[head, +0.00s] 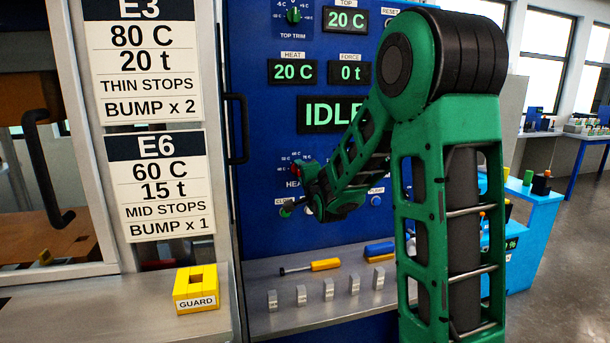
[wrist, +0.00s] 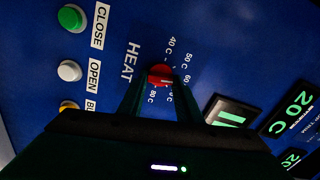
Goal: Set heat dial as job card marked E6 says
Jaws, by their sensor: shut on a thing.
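The job card marked E6 (head: 163,187) hangs on the left in the head view and reads 60 C, 15 t, mid stops, bump x 1. The heat dial (wrist: 160,75) is a red knob on the blue panel, with a printed scale from 40 C to 80 C. My gripper (wrist: 160,84) is shut on the dial, one finger on each side. A pale mark on the knob points right in the wrist view, near 60 C; its exact setting is hard to read. In the head view my arm partly hides the dial.
The heat display (head: 293,71) reads 20 C and the status display (head: 325,114) reads IDLE. The E3 card (head: 146,60) hangs above E6. Close (wrist: 71,17) and open (wrist: 69,70) buttons sit near the dial. A shelf below holds a screwdriver (head: 325,265) and several grey blocks.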

